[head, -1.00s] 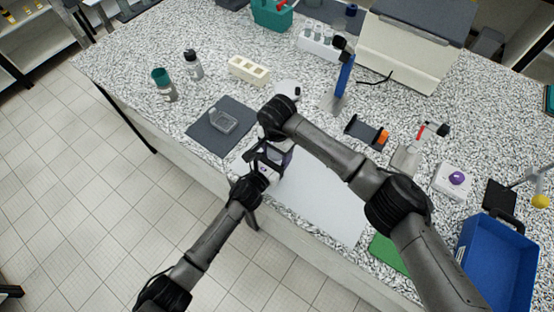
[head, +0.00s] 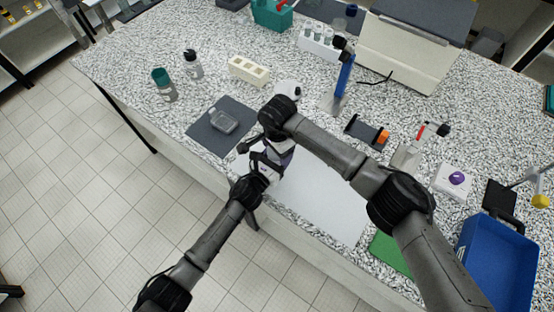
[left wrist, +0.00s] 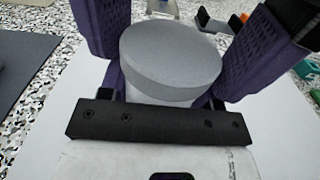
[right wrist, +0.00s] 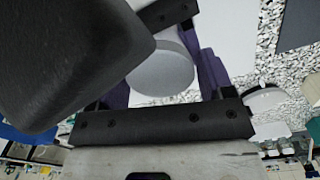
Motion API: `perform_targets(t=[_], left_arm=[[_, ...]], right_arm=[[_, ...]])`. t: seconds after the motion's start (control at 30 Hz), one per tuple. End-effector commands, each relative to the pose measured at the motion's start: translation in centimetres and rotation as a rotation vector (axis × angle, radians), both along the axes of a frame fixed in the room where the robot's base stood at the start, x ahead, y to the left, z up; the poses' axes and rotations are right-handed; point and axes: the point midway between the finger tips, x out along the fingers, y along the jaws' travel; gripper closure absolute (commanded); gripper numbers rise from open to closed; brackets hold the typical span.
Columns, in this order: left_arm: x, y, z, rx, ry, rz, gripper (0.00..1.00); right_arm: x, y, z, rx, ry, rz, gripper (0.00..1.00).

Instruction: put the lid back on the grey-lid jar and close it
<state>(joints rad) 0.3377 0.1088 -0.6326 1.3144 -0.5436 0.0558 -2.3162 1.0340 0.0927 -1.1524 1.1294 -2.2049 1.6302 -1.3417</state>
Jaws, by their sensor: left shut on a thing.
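The grey lid (left wrist: 170,58) sits level on the jar in the left wrist view. Only a pale strip of the jar body (left wrist: 150,98) shows under it. The lid also shows as a grey disc in the right wrist view (right wrist: 162,72). My left gripper (head: 267,166) is shut on the jar, low on its body, near the front edge of the bench. My right gripper (head: 270,152) is above, with its purple fingers apart on either side of the lid and small gaps beside it. In the head view the arms mostly hide the jar.
A white sheet (head: 325,205) lies under and right of the grippers. A dark mat (head: 205,141) with a clear box (head: 224,122) is to the left. A blue stand (head: 343,75) and a white round-topped object (head: 290,89) are behind. A blue bin (head: 497,265) is far right.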

Motion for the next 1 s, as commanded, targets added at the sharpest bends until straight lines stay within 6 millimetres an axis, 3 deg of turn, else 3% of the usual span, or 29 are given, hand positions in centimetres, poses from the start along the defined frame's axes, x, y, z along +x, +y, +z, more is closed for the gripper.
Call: perform_targets(t=[0.13,0.47,0.83,1.0], left_arm=[[0.0,0.0,0.0,0.001,0.001,0.000,1.00],[0.0,0.0,0.0,0.001,0.001,0.001,1.00],[0.0,0.0,-0.1,0.001,0.001,0.001,1.00],[0.0,0.0,-0.1,0.001,0.001,0.001,1.00]], right_arm=[[0.0,0.0,0.0,0.000,0.000,0.001,0.11],[0.0,0.0,0.2,0.001,0.001,0.002,0.10],[0.0,0.0,3.9,0.000,-0.001,0.004,0.10],[0.0,0.0,4.5,0.000,0.001,0.002,0.10]])
